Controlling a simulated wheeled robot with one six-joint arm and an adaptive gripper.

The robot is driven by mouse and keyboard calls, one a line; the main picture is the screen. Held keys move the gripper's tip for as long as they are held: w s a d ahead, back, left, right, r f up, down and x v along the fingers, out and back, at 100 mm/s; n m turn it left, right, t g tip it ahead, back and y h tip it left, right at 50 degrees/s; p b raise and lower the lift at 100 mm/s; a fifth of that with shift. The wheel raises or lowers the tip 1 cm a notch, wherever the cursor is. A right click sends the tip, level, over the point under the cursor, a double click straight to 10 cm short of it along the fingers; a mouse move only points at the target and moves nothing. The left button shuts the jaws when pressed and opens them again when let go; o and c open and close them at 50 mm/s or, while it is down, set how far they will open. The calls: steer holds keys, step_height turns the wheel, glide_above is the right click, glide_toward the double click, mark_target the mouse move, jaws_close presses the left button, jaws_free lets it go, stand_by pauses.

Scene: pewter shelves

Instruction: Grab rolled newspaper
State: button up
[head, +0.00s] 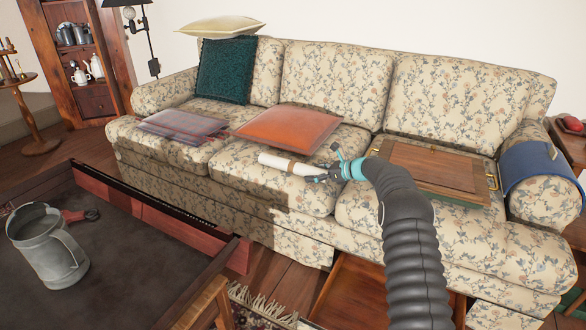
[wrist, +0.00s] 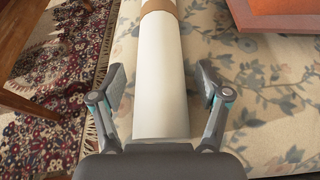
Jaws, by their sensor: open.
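The rolled newspaper (head: 291,164) is a white roll with a brown band, lying on the front of the sofa's middle seat cushion. In the wrist view the white roll (wrist: 161,75) runs away from me, its near end between my fingers. My gripper (head: 325,173) is at the right end of the roll in the head view. In the wrist view my gripper (wrist: 160,84) is open, with one finger on each side of the roll and a visible gap on both sides. The roll's far end is cut off in the wrist view.
An orange cushion (head: 288,129) lies just behind the roll. A wooden tray (head: 436,172) lies on the right seat, and a folded dark cloth (head: 184,124) on the left. A dark table (head: 130,245) with a metal pitcher (head: 47,247) stands in front. A patterned rug (wrist: 65,90) lies below the sofa edge.

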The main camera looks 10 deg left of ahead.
steer(key=c, duration=1.3)
steer(key=shift+c, duration=0.2)
steer(key=shift+r, duration=0.15)
